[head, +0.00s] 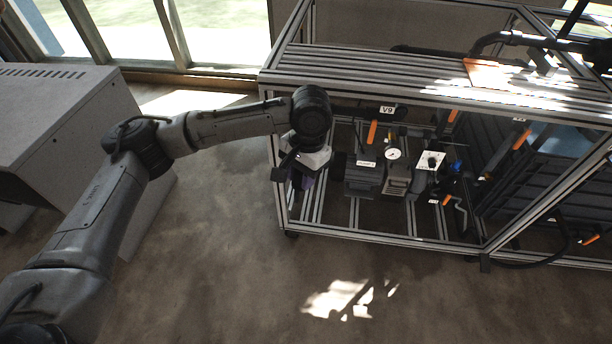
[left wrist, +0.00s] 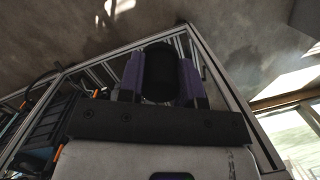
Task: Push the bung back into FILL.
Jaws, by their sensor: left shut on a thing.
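My left gripper (head: 298,180) points down at the near left corner of the framed skid (head: 345,237), and its purple fingers are partly hidden by my wrist. In the left wrist view its fingers (left wrist: 161,80) are shut on a black cylinder (left wrist: 159,70), which I take to be the bung. The cylinder fills the space between the two fingers. In the head view the bung is hidden. I cannot make out a FILL label or its opening in either view. My right gripper is in neither view.
Inside the skid are a grey pump (head: 364,178), a round gauge (head: 393,154), an orange lever (head: 372,132) under the V9 label (head: 387,110), and pipes. A grey cabinet (head: 50,115) stands at left. The floor (head: 230,250) in front is clear.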

